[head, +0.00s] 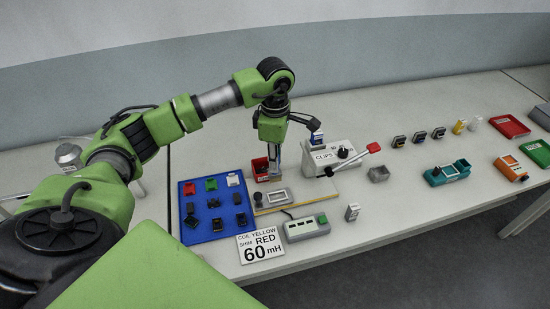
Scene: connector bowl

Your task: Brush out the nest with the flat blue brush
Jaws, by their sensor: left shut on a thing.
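My left gripper (275,150) points down over the back edge of a small yellow-based fixture. It is shut on a slim bluish-grey thing, which looks like the flat blue brush (275,168); the wrist and fingers hide much of it. The nest (280,196) looks like the grey framed recess on the fixture, just in front of and below the gripper. Whether the brush touches the fixture cannot be told. Beside the nest is a dark round knob. My right gripper is not in view.
A red bin (260,167) stands close left of the gripper. A blue tray (207,226) with several parts lies left. A grey control box (305,229) and 60 mH sign (260,246) are in front.

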